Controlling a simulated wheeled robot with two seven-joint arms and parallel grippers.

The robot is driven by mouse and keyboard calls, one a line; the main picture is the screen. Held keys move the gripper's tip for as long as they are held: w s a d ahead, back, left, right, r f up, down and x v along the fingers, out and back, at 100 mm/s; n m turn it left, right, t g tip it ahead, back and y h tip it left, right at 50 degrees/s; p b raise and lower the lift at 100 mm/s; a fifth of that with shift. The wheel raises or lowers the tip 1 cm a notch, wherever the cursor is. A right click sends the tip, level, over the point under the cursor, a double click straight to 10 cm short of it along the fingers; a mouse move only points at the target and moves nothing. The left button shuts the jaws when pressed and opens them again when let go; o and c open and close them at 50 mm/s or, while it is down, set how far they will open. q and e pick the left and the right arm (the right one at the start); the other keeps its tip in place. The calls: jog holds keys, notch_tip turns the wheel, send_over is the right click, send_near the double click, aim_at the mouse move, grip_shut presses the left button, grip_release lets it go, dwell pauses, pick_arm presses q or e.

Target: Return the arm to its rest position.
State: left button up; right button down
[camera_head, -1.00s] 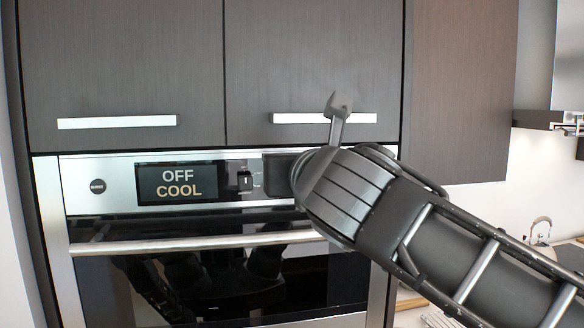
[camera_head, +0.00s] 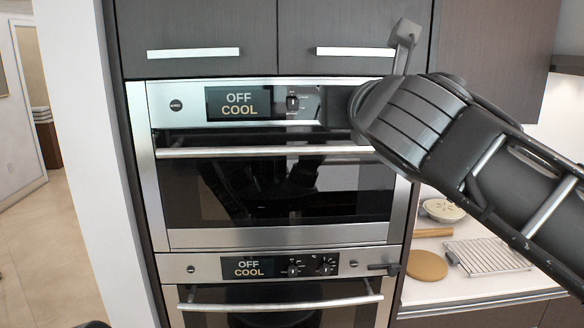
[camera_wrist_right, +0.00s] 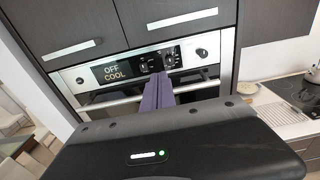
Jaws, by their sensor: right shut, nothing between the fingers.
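My right arm (camera_head: 420,115) comes in from the right in the head view. Its wrist end is in front of the right part of the upper oven (camera_head: 280,190), near the control panel's right end. The right gripper's fingers are hidden behind the wrist there. In the right wrist view the fingers (camera_wrist_right: 159,88) are together and empty, in front of the upper oven's panel (camera_wrist_right: 205,52). Whether they touch it cannot be told. The upper oven's door is shut and its display (camera_head: 238,104) reads OFF COOL. My left gripper is not in view.
A lower oven (camera_head: 285,298), also showing OFF COOL, sits below with its door shut. Cabinets with bar handles (camera_head: 193,53) are above. A counter at right holds a wire rack (camera_head: 487,256), a round board (camera_head: 427,265) and a pie dish (camera_head: 442,210). Open floor (camera_head: 50,240) lies at left.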

jog(key=w+a+f+m+g+y, duration=0.35)
jog(key=a+f+m+y, duration=0.25)
jog(key=a+f+m, duration=0.75)
notch_tip(320, 180, down, 29)
jog(key=m+g, duration=0.5)
jog(key=m, duration=0.4)
jog(key=s+d+f+m+g+b, duration=0.1)
jog(key=s+d+f+m, duration=0.2)
jog(key=f, duration=0.6)
jog(key=s+d+f+m+g+h, duration=0.1)
jog(key=s+f+m, duration=0.25)
jog(key=f, duration=0.45)
jog(key=s+d+f+m+g+b, duration=0.15)
jog(key=f+m, duration=0.25)
jog(key=f, duration=0.5)
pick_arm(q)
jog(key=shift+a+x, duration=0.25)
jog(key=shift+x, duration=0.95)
pick_arm(e)
jog(key=s+d+f+m+g+h, duration=0.1)
jog(key=s+d+f+m+g, duration=0.1)
jog(key=s+f, duration=0.7)
jog(key=s+d+f+m+g+h, duration=0.1)
jog(key=s+d+f+m+g, duration=0.2)
jog(key=s+f, duration=0.6)
jog(key=s+d, duration=0.2)
jog(key=s, duration=0.2)
jog(key=shift+s+d+f+m, duration=0.2)
jog(key=shift+s+f+m, duration=0.1)
jog(key=shift+s, duration=0.1)
